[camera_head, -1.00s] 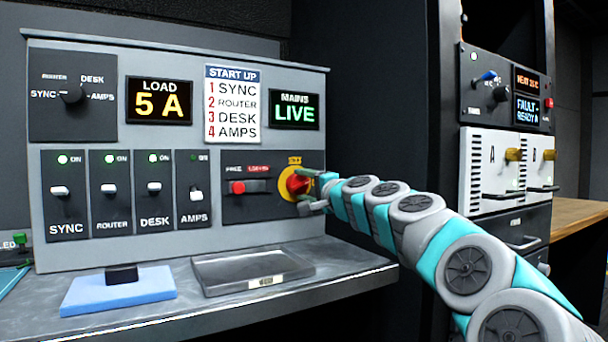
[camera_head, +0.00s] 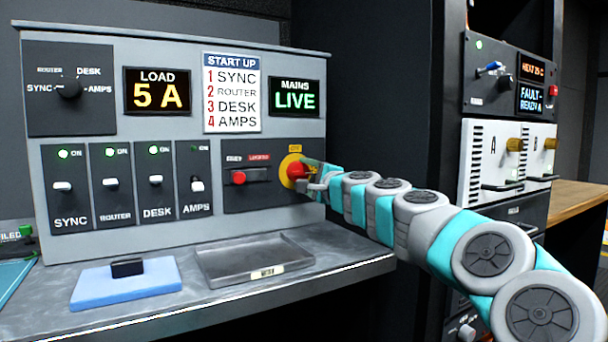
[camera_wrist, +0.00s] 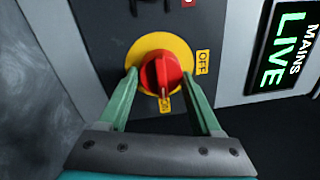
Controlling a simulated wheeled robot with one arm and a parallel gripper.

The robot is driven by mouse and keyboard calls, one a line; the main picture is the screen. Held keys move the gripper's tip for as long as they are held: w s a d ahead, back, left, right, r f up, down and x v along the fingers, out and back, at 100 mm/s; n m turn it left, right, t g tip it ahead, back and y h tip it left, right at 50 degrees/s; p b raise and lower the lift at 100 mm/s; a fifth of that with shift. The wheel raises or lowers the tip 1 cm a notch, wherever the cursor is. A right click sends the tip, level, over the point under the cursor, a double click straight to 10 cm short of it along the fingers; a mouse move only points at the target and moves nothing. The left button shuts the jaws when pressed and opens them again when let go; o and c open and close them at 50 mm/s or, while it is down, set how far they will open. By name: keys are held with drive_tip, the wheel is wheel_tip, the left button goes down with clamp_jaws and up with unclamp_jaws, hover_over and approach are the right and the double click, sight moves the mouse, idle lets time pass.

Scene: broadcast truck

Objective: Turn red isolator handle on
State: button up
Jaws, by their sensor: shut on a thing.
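The red isolator handle (camera_head: 297,170) sits on a yellow round plate (camera_head: 284,174) at the lower right of the grey panel. In the wrist view the red handle (camera_wrist: 162,70) lies between the two green fingers of my gripper (camera_wrist: 159,77), which is shut on it. An OFF label (camera_wrist: 202,62) is to the right of the plate there, and an ON label (camera_wrist: 165,104) is below the handle. The handle's marked end points down towards ON. In the head view my gripper (camera_head: 310,174) reaches the handle from the right and covers part of the plate.
The slider (camera_head: 239,177) with the red knob is left of the handle. The MAINS display (camera_head: 295,96) reads LIVE and the LOAD display (camera_head: 157,91) reads 5 A. A metal tray (camera_head: 228,275) and a blue pad (camera_head: 95,292) lie on the shelf below.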

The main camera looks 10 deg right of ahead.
drive_tip(key=o, duration=1.4)
drive_tip(key=shift+c, duration=0.2)
drive_tip(key=v, duration=0.7)
drive_tip(key=shift+s, duration=0.4)
drive_tip(key=shift+s+d+f, duration=0.1)
drive_tip(key=shift+d, duration=0.05)
